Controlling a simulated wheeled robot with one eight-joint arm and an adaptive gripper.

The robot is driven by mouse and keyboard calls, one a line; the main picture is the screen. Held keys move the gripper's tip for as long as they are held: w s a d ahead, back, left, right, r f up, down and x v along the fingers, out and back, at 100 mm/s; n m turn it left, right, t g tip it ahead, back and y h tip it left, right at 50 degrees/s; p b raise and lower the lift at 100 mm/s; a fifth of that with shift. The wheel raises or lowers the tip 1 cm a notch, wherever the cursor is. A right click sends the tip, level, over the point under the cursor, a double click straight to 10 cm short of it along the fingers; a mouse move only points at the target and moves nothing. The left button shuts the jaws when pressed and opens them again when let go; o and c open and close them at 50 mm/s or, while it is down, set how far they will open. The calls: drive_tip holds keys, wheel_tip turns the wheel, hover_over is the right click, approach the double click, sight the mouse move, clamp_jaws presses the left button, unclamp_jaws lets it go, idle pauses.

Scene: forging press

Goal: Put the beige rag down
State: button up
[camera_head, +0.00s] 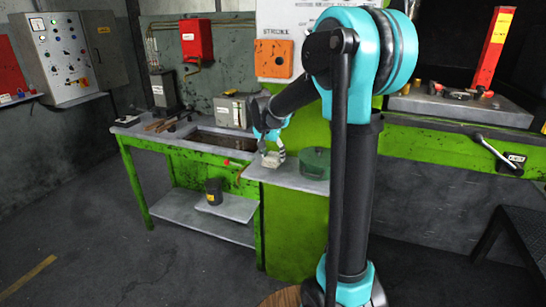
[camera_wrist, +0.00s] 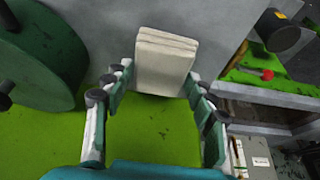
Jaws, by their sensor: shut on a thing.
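The beige rag (camera_wrist: 166,58) is a folded, layered block between the fingertips of my gripper (camera_wrist: 160,82) in the wrist view. My gripper is shut on it, one finger on each side. In the head view the rag (camera_head: 271,160) shows small under my gripper (camera_head: 272,150), at the grey top of the green press ledge (camera_head: 292,179). Whether the rag touches that surface, I cannot tell.
A round dark green container (camera_head: 316,163) stands on the ledge just right of the rag. It fills the left of the wrist view (camera_wrist: 42,60). A green workbench (camera_head: 150,140) with tools and a grey box (camera_head: 233,110) is to the left. A black cup (camera_head: 213,191) stands on its lower shelf.

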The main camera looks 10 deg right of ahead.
drive_tip(key=shift+w+d+f, duration=0.1)
drive_tip(key=shift+w+f, duration=0.05)
drive_tip(key=shift+f, duration=0.45)
drive_tip(key=o, duration=1)
drive_tip(key=shift+f, duration=0.15)
drive_tip(key=v, duration=1.7)
drive_tip(key=shift+a, duration=0.3)
